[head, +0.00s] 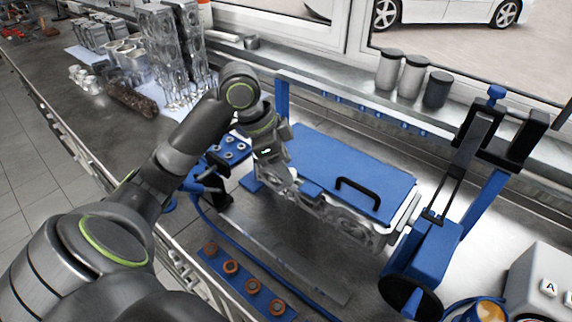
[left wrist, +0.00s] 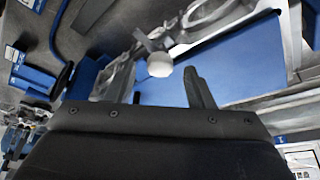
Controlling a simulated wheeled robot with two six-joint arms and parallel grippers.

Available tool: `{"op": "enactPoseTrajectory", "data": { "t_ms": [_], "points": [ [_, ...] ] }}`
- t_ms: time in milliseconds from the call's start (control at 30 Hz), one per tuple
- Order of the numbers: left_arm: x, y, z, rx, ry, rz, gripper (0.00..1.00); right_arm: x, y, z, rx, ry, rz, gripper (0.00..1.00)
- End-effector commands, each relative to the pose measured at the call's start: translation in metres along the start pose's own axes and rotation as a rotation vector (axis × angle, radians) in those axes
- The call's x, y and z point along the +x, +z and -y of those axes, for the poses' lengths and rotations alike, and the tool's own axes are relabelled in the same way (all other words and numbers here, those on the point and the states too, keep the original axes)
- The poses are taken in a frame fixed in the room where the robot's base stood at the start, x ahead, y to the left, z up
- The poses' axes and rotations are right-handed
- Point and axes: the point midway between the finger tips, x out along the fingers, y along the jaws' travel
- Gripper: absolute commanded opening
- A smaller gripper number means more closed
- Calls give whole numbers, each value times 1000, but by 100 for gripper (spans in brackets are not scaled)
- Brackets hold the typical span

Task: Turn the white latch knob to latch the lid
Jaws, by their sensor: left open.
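The white latch knob (left wrist: 160,65) shows in the left wrist view as a small round white end on a grey stem, beside the blue lid (left wrist: 225,62). In the head view the blue lid (head: 335,160) with a black handle lies over a metal engine part; the knob is hard to make out there behind my gripper. My left gripper (head: 290,185) is at the lid's near left corner. In the left wrist view its fingers (left wrist: 165,82) are open, with the knob appearing between and just beyond their tips. I cannot tell whether they touch it. My right gripper is not in view.
A blue stand (head: 432,250) with black parts rises on the right. Several canisters (head: 412,75) stand on the sill behind. A blue strip with copper-coloured rings (head: 231,267) lies in front. Engine parts (head: 170,50) crowd the back left of the bench.

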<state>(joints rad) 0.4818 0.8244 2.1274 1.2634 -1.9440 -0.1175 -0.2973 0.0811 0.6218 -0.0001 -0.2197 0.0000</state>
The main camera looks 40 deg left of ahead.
Motion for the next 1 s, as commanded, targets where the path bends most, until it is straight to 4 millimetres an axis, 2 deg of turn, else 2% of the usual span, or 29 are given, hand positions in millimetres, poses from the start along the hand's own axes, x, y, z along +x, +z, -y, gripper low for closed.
{"op": "enactPoseTrajectory", "data": {
  "t_ms": [133,467,800,1000],
  "points": [
    [10,0,0,-1,1,1,48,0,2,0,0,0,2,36],
    [12,0,0,-1,0,1,48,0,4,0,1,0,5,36],
    [12,0,0,0,0,1,5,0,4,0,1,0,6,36],
    [11,0,0,-10,-4,1,4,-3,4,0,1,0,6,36]
  ]
}}
